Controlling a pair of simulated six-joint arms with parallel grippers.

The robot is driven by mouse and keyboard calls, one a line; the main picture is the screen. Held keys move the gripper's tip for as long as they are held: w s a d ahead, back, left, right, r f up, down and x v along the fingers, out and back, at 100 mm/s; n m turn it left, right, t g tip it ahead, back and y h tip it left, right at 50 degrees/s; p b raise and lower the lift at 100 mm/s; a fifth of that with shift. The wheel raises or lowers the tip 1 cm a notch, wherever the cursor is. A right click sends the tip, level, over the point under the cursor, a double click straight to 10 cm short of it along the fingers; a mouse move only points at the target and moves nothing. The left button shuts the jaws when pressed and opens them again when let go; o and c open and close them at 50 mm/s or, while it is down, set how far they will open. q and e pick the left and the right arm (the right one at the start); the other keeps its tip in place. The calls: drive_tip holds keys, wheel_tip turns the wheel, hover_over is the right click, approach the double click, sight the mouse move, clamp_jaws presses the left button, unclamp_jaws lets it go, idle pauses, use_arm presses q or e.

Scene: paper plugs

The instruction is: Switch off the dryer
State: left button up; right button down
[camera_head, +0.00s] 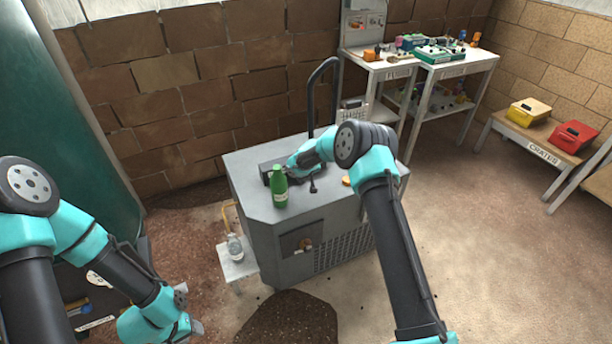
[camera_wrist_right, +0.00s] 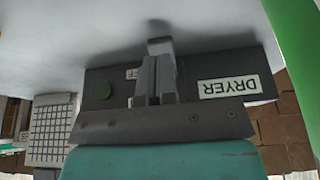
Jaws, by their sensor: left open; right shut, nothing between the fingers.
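The dryer is a grey cabinet (camera_head: 262,232) in the middle of the head view. A dark control box (camera_head: 267,178) sits on its top. My right gripper (camera_wrist_right: 160,46) is shut and empty in front of the box, between button and DRYER label; contact cannot be told. My left gripper (camera_head: 192,326) is open at the bottom left, away from the dryer.
A green bottle (camera_head: 279,187) stands on the cabinet's front left, close to my right gripper. A black lever (camera_head: 312,186) and black hoop handle (camera_head: 311,95) rise from the top. A low stand (camera_head: 240,268) holds a clear bottle (camera_head: 235,247). Benches (camera_head: 425,68) stand behind.

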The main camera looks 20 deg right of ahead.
drive_tip(key=shift+r, duration=0.8)
drive_tip(key=shift+s+r, duration=0.15)
drive_tip(key=shift+r, duration=0.2)
use_arm(q)
drive_tip(key=shift+w+d, duration=0.2)
drive_tip(key=shift+d, duration=0.15)
use_arm(e)
drive_tip(key=s+d+r, duration=0.1)
drive_tip(key=s+r, duration=0.7)
drive_tip(key=s, duration=0.1)
drive_tip(key=shift+s+d+r, duration=0.3)
